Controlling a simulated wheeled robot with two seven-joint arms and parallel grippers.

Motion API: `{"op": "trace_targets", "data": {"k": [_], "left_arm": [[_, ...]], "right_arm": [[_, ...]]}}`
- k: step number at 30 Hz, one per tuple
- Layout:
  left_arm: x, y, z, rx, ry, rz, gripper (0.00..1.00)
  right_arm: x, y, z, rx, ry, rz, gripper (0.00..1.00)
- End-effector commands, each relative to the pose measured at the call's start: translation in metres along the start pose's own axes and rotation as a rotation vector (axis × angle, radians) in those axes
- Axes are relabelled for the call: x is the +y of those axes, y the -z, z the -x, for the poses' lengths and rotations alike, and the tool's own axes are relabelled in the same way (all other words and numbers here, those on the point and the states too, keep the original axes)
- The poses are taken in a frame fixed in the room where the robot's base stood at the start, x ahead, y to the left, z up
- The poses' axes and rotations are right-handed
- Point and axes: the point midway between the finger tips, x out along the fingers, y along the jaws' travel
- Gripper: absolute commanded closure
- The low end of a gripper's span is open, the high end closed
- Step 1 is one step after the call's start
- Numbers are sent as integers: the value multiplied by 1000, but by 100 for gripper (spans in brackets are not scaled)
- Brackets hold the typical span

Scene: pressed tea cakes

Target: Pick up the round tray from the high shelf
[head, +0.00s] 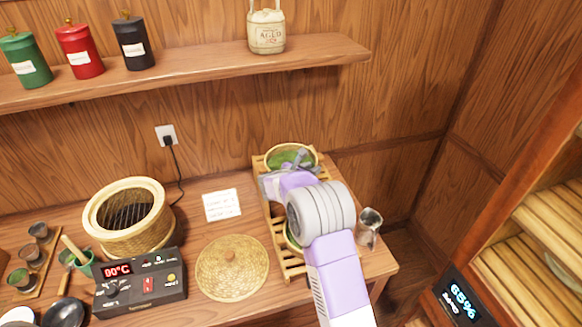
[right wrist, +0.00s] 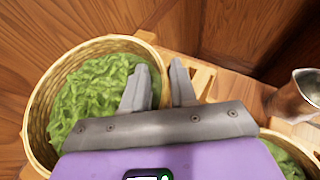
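A round woven tray (head: 291,149) filled with green leaves sits on the upper level of a slatted wooden rack (head: 259,172) in the head view. It fills the left of the right wrist view (right wrist: 40,90). My right gripper (head: 303,161) is at the tray's near right side. In the right wrist view its two fingers (right wrist: 160,72) are apart, one over the leaves and one outside, with the rim between them. I cannot tell whether they touch the rim. A second leaf-filled tray (right wrist: 288,155) is lower on the rack, mostly hidden by my arm. My left gripper is not in view.
A metal cup (head: 370,222) stands right of the rack. A woven lid (head: 232,268), a card (head: 221,205), a basket steamer (head: 130,220) and a control box (head: 140,284) are to the left. A wall shelf (head: 200,79) with canisters runs above. A wooden cabinet (head: 480,220) stands at right.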

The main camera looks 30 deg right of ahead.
Motion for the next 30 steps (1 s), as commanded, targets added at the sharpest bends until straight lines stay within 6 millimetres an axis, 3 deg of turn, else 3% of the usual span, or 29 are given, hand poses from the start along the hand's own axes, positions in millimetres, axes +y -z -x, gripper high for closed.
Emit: {"op": "trace_targets", "data": {"k": [1, 5, 20, 23, 30], "left_arm": [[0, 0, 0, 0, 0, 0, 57], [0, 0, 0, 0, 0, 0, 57], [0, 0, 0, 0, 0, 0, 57], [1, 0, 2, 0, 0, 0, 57], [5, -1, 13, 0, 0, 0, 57]], "right_arm": [[0, 0, 0, 0, 0, 0, 82], [0, 0, 0, 0, 1, 0, 100], [0, -1, 1, 1, 0, 0, 100], [0, -9, 4, 0, 0, -2, 100], [0, -55, 23, -3, -1, -5, 100]]}}
